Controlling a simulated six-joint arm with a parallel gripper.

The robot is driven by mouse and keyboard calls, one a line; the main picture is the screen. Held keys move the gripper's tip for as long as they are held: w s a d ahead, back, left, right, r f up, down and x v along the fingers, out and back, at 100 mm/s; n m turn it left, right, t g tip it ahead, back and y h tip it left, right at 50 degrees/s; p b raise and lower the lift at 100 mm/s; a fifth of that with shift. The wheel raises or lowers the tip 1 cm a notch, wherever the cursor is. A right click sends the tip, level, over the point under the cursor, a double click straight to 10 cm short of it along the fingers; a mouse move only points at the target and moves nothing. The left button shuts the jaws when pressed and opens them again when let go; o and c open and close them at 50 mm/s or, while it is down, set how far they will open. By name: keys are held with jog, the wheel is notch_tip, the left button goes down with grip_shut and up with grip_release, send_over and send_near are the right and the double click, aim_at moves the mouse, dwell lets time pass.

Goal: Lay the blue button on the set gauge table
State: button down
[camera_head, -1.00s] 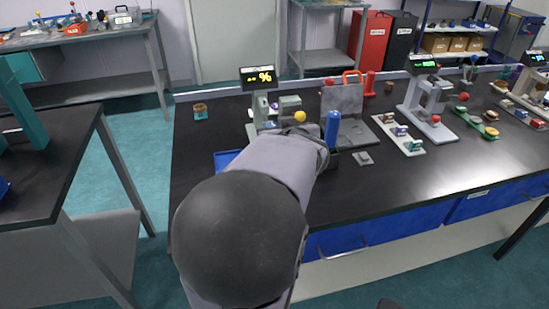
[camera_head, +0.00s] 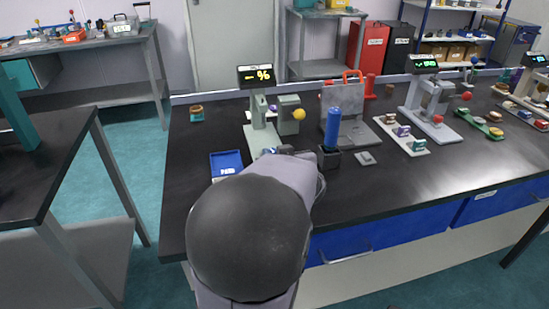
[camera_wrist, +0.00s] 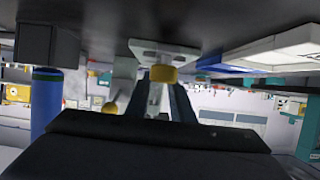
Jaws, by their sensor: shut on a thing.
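My gripper (camera_wrist: 163,92) shows in the wrist view, its fingers closed on a small yellow piece (camera_wrist: 163,73) at the tips. The piece looks yellow, not blue; I make out no blue button for certain. In the head view my arm hides most of the gripper. A gauge (camera_head: 262,128) with a yellow-lit display, pale base and yellow knob stands just beyond it. In the wrist view, which is upside down, the gauge's pale base (camera_wrist: 165,50) lies behind the held piece. Whether they touch I cannot tell.
A blue cylinder (camera_head: 333,128) stands in a black holder (camera_head: 329,158) right of the gauge. A blue tray (camera_head: 226,163) lies to its left. A grey plate stand (camera_head: 348,105), button strip (camera_head: 403,135) and second gauge (camera_head: 430,105) are farther right. The bench's left part is mostly clear.

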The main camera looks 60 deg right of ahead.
jog(key=c, duration=1.5)
grip_release()
jog(key=shift+f, duration=0.1)
jog(key=shift+c, duration=0.2)
jog(key=shift+s+a+r, duration=0.15)
jog(key=shift+r, duration=0.15)
jog(key=p+v, duration=0.2)
jog(key=v, duration=0.3)
jog(key=shift+s+a+r+p, duration=0.15)
jog(key=shift+s+a+p, duration=0.05)
jog(key=shift+s+p, duration=0.1)
jog(key=shift+s+a+r, duration=0.15)
jog(key=shift+s+a, duration=0.3)
jog(key=shift+a, duration=0.1)
jog(key=shift+d, duration=0.1)
